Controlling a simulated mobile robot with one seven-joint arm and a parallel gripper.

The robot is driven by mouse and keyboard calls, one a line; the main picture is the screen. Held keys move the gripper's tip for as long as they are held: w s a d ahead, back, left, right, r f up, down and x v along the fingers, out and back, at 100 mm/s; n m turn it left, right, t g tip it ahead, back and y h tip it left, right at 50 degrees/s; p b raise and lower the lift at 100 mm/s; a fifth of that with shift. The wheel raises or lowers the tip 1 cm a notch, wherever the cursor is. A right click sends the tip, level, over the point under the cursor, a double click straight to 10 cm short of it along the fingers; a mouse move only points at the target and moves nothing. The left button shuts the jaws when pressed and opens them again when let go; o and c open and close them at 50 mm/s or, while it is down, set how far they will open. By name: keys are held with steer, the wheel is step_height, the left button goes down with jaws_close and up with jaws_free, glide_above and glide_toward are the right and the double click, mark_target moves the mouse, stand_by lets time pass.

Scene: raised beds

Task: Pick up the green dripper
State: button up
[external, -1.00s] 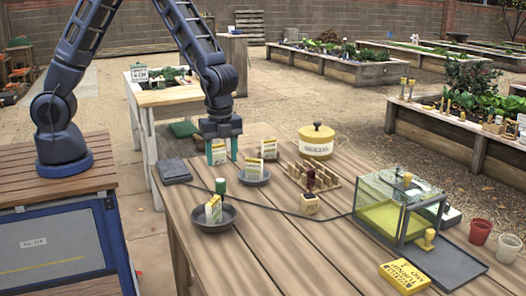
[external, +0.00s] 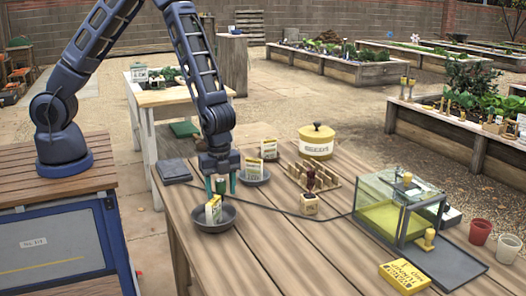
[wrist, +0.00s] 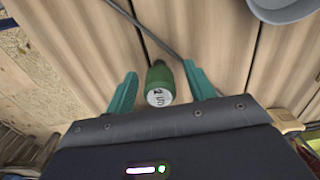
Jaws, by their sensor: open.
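The green dripper (external: 221,186), a small dark green bottle, stands on the wooden table behind the near grey dish. In the wrist view the green dripper (wrist: 159,84) shows from above with a pale marked top, between the two teal fingers. My gripper (external: 221,190) is open and reaches down with a finger on each side of it. In the wrist view my gripper (wrist: 159,70) has visible gaps on both sides of the dripper, so I see no contact.
The near dark dish (external: 213,226) holds a seed packet (external: 214,208) just in front. Another dish (external: 262,180) with a packet stands right behind. A black cable (external: 285,212) crosses the table. A wooden peg rack (external: 322,188), a yellow seed pot (external: 316,147) and a glass case (external: 385,212) stand rightward.

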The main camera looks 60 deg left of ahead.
steer(key=shift+f, duration=0.25)
steer(key=c, duration=1)
steer(key=shift+c, duration=0.2)
